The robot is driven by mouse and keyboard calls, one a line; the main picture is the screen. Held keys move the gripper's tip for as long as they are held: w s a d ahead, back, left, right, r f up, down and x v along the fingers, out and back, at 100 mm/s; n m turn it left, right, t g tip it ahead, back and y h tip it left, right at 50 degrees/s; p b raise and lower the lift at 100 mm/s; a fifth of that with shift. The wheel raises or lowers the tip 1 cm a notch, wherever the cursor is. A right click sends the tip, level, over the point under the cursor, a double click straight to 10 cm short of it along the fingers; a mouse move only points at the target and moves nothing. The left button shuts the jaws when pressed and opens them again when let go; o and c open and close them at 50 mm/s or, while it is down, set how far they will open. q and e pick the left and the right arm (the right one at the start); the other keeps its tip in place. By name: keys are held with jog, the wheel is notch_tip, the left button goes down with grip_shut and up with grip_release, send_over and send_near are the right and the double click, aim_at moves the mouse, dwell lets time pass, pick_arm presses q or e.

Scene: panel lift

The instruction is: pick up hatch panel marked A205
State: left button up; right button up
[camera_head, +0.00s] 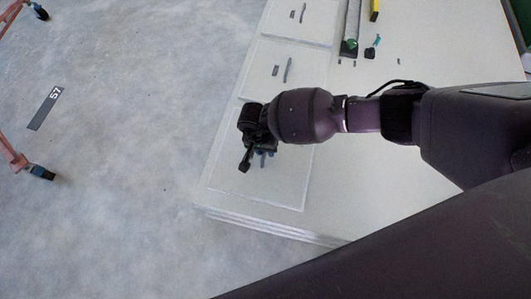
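Three pale hatch panels lie in a row on a white surface, each a flat rectangle. The far panel (312,20) and the middle panel (262,82) each show a small dark label and a grey handle. The near panel (235,178) lies under my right gripper (254,161), which hides its handle and label. The labels are too small to read, so I cannot tell which is A205. The gripper is over the upper part of the near panel; whether it touches or grasps anything is unclear. My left gripper is not in view.
The white surface (355,185) ends at a layered front edge. Grey floor is open at left, with a floor marker (47,107) reading 57 and orange wheeled frame legs (12,155).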

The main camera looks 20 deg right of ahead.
grip_shut()
dwell(1.1)
